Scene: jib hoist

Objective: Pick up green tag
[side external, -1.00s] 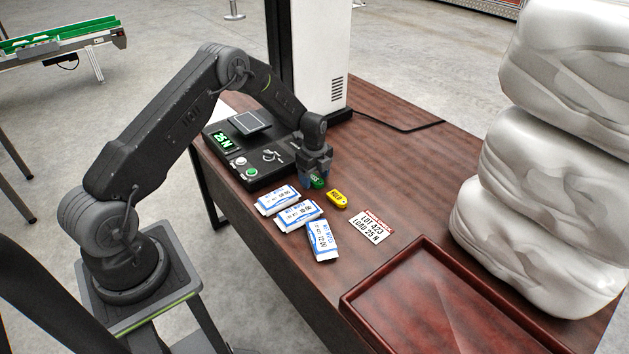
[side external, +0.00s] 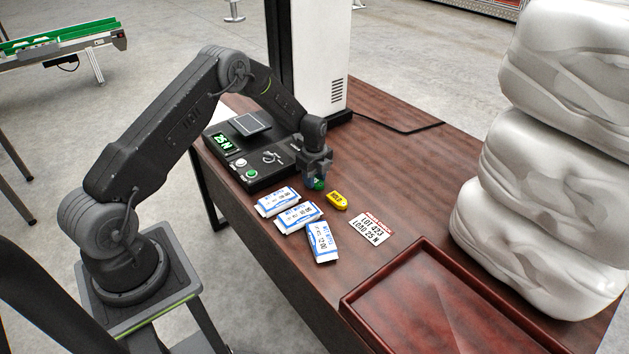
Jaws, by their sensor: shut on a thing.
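The green tag (side external: 319,184) is between the jaws of my gripper (side external: 316,180), low over the brown table, just right of the black control box. My gripper points down and is shut on it. Most of the tag is hidden by the fingers, and I cannot tell whether it still touches the table. A yellow tag (side external: 337,200) lies on the table just right of and in front of the gripper.
Several white and blue packets (side external: 298,216) lie in front. A lot card (side external: 371,228) reads "LOAD 25 N". A red-brown tray (side external: 436,246) is at front right, and stacked white sacks (side external: 555,150) stand behind it. The control box (side external: 262,175) has a lit green display (side external: 223,143).

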